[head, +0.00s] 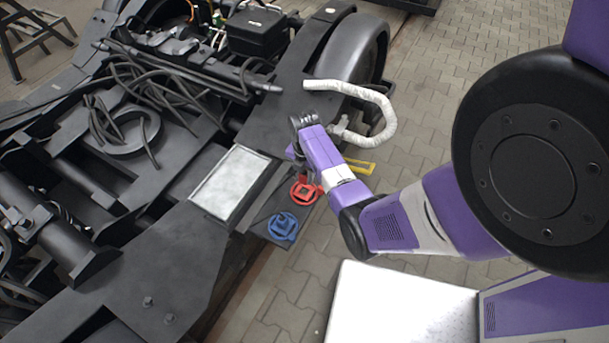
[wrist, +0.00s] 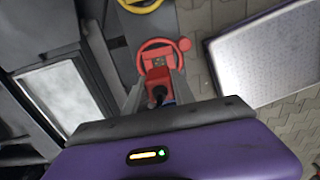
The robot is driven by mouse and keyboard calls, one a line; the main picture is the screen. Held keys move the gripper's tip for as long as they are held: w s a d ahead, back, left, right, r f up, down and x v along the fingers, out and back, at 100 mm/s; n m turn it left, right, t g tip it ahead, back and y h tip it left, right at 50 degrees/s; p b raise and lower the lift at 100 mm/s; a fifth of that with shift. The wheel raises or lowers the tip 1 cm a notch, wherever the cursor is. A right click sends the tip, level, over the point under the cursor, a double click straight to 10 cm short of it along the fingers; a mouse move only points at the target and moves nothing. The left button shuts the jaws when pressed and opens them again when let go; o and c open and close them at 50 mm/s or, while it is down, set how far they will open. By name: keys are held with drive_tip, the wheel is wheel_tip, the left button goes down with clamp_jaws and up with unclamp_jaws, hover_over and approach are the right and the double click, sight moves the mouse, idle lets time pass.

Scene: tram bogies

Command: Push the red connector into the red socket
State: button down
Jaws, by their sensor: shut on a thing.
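The red connector (wrist: 157,86), with a black cable end on it, is held between the two fingers of my gripper (wrist: 158,80) in the wrist view. The red socket (wrist: 153,56), a red ring with a side tab, lies just beyond the connector. They overlap in this view, so I cannot tell whether the connector has entered it. In the head view the red socket (head: 304,193) is on a dark plate at the bogie's side, right below my wrist.
A blue socket (head: 283,226) sits beside the red one, nearer the camera. A yellow part (head: 360,167) shows on the other side, also in the wrist view (wrist: 140,5). A pale panel (head: 230,183) lies left. A white curved hose (head: 380,105) arches behind my wrist.

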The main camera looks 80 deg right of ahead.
drive_tip(key=shift+f+b, duration=2.8)
drive_tip(key=shift+f, duration=0.1)
drive_tip(key=shift+p, duration=0.65)
drive_tip(key=shift+f+b, duration=0.4)
drive_tip(key=shift+f, duration=0.1)
idle(0.4)
drive_tip(key=c, duration=1)
unclamp_jaws()
drive_tip(key=shift+o, duration=0.2)
drive_tip(key=shift+r, duration=0.1)
wheel_tip(320, 180, up, 8)
drive_tip(key=shift+f+p, duration=0.15)
drive_tip(key=shift+p, duration=0.6)
